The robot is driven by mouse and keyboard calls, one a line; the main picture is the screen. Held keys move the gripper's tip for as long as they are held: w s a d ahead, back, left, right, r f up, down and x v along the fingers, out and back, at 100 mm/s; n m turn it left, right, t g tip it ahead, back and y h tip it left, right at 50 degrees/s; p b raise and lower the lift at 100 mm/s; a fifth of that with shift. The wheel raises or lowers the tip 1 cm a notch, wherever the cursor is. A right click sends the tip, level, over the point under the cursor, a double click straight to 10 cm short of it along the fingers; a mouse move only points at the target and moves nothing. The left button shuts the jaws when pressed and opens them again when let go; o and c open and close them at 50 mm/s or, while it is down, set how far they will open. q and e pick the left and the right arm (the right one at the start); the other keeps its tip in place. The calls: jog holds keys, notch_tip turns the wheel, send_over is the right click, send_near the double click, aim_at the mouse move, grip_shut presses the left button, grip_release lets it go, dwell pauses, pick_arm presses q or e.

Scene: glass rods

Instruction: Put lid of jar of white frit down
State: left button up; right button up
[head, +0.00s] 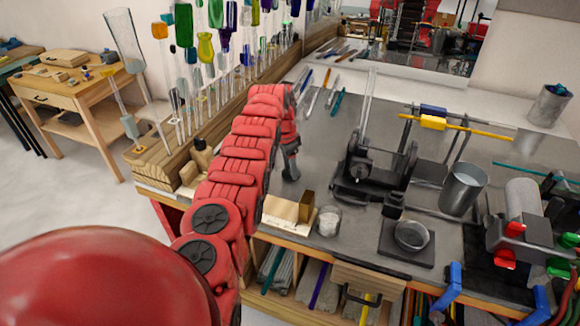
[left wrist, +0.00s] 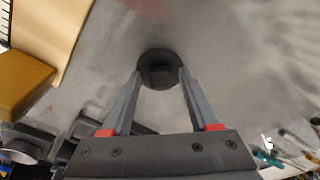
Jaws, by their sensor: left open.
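The jar of white frit (head: 328,221) stands near the front edge of the grey bench, with white material showing at its uncovered top. A dark round lid with a raised middle (left wrist: 158,68) lies over the grey bench surface in the left wrist view. My left gripper (left wrist: 161,75) is open, its fingertips on either side of the lid with no clear grip. In the head view my left gripper (head: 290,172) points down at the bench, behind and left of the jar, and the lid cannot be made out there. My right gripper is not in view.
A wooden board (head: 283,209) with a brown block (head: 306,205) lies between gripper and jar. A black machine (head: 373,170) stands to the right, near a dish on a dark plate (head: 411,236) and a metal cup (head: 462,188). Rods (head: 330,88) lie behind.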

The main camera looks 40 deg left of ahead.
aim_at(288, 170)
pick_arm(q)
jog(key=shift+r, duration=0.1)
jog(key=shift+r, duration=0.15)
jog(key=shift+s+a+r+b, duration=0.1)
jog(key=shift+a+r+b, duration=0.05)
jog(key=shift+r+b, duration=0.45)
jog(key=r, duration=0.1)
jog(key=r+b, duration=0.1)
jog(key=r, duration=0.1)
jog(key=r+b, duration=0.1)
jog(key=r, duration=0.1)
jog(key=shift+s+r, duration=0.25)
jog(key=r, duration=0.1)
jog(key=r+p, duration=0.1)
jog(key=r, duration=0.1)
jog(key=r+p, duration=0.1)
jog(key=r, duration=0.1)
jog(key=shift+s+a, duration=0.25)
jog(key=shift+s, duration=0.1)
jog(key=shift+w, duration=0.1)
